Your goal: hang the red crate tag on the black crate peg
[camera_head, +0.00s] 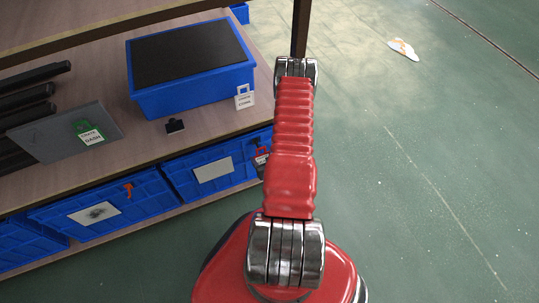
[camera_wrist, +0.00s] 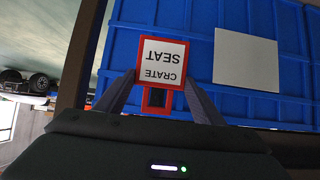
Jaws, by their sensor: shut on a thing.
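The red crate tag (camera_wrist: 163,62) has a red frame and a white face reading "CRATE SEAT", upside down in the wrist view. My gripper (camera_wrist: 160,88) is shut on it, with one finger at each side of its red loop end. The loop's opening looks dark; I cannot tell what lies behind it. In the head view my gripper (camera_head: 262,161) is mostly hidden behind my red arm, beside the right end of a lower blue crate (camera_head: 180,182). A small black piece (camera_head: 175,126) stands on the shelf; I cannot tell whether it is the black crate peg.
A blue crate with a black top (camera_head: 150,98) stands on the shelf (camera_head: 150,150), with a white tag (camera_head: 244,97) at its corner. A green tag (camera_head: 89,133) lies on a grey panel. An orange hook (camera_head: 128,190) is on another lower crate. Open floor lies right.

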